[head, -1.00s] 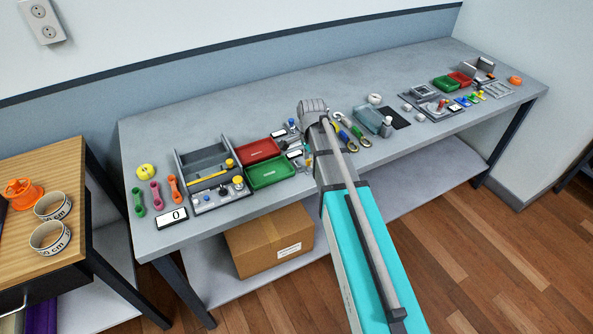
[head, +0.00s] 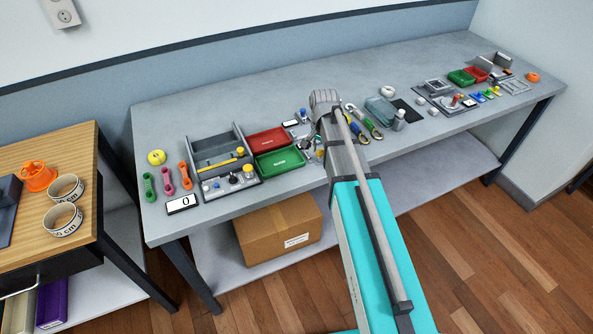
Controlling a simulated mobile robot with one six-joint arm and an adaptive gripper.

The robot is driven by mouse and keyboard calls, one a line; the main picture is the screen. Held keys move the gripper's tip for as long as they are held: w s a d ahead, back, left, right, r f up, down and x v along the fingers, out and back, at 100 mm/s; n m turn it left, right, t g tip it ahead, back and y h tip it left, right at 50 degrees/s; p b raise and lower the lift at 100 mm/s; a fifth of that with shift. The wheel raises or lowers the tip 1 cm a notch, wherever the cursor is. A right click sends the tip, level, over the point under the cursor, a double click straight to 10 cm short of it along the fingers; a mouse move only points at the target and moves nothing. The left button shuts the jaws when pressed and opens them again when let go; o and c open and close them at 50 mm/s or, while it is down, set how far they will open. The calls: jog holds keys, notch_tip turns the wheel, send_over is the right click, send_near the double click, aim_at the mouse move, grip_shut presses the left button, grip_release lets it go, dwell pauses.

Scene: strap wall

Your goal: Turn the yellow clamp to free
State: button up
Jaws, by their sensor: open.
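I cannot pick out the yellow clamp with certainty. Small blue, green and yellow levers, among them a yellow one (head: 497,90), stand at the right end of the bench. A yellow knob (head: 248,170) sits on a grey panel at the left, and a yellow bar (head: 226,166) lies across the grey open box above it. My arm reaches over the middle of the bench from the lower right. My gripper is hidden behind the arm, so I cannot see its jaws or what is near them.
The grey bench (head: 360,83) is clear along its back. A red tray (head: 268,141) and a green tray (head: 280,161) stand left of my arm. Pliers (head: 366,122) and a teal container (head: 380,109) are close on its right. A wooden side table (head: 80,180) holds two rings.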

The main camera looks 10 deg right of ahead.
aim_at(320, 150)
jog(key=n, duration=0.5)
jog(key=shift+n, duration=0.4)
jog(key=n, duration=0.5)
jog(key=shift+n, duration=0.3)
notch_tip(320, 150, up, 14)
jog(key=p, duration=1.4)
jog(key=s+f+m+b, duration=0.3)
jog(key=s+f+b, duration=0.1)
jog(key=s, duration=1.2)
jog(key=shift+s, duration=0.15)
